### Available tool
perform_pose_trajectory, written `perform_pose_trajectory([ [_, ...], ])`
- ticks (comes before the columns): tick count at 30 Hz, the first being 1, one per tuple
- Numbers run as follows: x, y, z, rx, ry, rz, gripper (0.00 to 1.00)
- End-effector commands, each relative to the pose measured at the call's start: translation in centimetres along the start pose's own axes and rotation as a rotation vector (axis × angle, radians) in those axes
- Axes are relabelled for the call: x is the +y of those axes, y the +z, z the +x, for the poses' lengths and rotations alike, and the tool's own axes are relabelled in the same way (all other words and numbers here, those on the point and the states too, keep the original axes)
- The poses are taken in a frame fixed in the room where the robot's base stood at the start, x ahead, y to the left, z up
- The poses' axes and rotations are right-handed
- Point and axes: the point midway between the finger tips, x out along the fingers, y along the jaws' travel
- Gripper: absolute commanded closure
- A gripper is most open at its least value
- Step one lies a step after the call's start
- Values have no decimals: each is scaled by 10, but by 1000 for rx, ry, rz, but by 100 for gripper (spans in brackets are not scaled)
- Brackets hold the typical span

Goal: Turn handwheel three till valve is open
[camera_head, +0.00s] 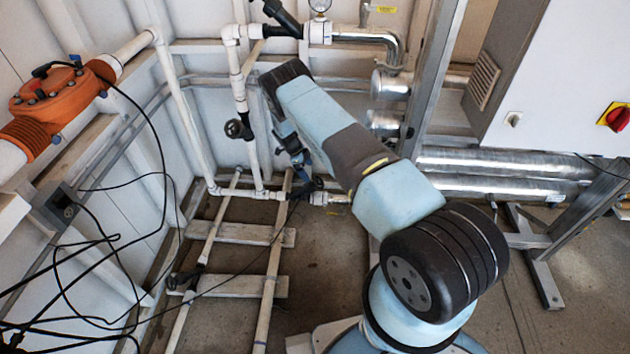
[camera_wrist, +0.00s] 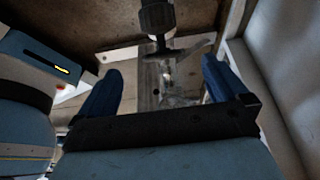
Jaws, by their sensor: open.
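Several dark valve handwheels sit on the white pipes in the head view; no number is readable on them, so I cannot tell which is three. One handwheel (camera_head: 308,187) is on the low pipe just beneath my gripper (camera_head: 296,150). Another handwheel (camera_head: 236,129) is on the upright pipe to its left. In the wrist view my gripper (camera_wrist: 160,86) is open, with its two blue fingers apart and nothing clearly between them. A dark valve part (camera_wrist: 158,18) with a flat handle-like piece lies just beyond the fingertips. Whether they touch it is unclear.
An orange valve body (camera_head: 55,98) is on the thick pipe at left, with loose black cables below. Another handwheel (camera_head: 190,277) is on a floor pipe. A metal post (camera_head: 432,85) and a white cabinet (camera_head: 570,80) stand right. Some floor (camera_head: 325,262) is bare.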

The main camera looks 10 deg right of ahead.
Motion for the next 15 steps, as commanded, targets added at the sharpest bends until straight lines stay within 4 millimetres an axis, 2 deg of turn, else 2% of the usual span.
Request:
perform_pose_trajectory([
  [6, 1, 0, 40, 0, 2, -2, 0],
  [15, 0, 0, 72, -1, -1, 0, 0],
])
